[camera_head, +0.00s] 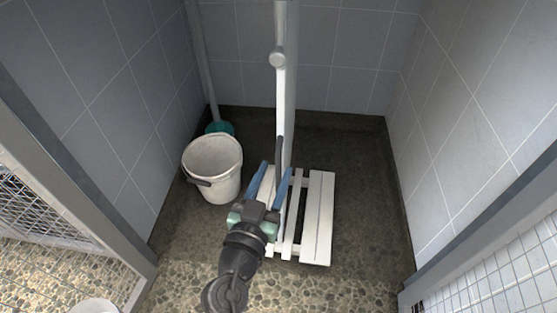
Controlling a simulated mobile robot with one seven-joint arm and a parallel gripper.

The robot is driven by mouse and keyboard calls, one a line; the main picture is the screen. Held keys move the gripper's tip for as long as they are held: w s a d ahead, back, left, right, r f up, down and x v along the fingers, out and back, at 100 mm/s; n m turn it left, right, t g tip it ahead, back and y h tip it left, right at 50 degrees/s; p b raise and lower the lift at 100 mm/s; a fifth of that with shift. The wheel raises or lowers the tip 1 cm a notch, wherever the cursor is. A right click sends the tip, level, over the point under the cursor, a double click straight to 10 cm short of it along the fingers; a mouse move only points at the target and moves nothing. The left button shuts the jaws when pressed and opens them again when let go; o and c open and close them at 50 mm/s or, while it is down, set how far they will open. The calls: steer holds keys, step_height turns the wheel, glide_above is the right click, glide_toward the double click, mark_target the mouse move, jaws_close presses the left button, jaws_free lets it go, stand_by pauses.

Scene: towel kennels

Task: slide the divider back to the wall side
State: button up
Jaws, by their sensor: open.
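The divider (286,110) is a tall white panel seen nearly edge-on, standing upright near the middle of the kennel. A grey round knob (277,58) sits high on its near edge, and a dark upright handle (279,152) is lower down. My gripper (277,170) is open, its two blue fingers pointing away from me at the lower part of the divider. The fingers appear to lie on either side of the handle and near edge. I cannot tell whether they touch it. My gripper hides the divider's lower front.
A white slatted board (318,215) lies on the floor under and right of my gripper. A white bucket (213,168) and a teal object (220,128) stand left of the divider. Tiled walls close both sides; dark floor at the right (365,190) is clear.

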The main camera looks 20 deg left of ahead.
mark_target(277, 166)
steer(key=shift+w+a, duration=0.15)
steer(key=shift+w, duration=1.6)
jaws_close()
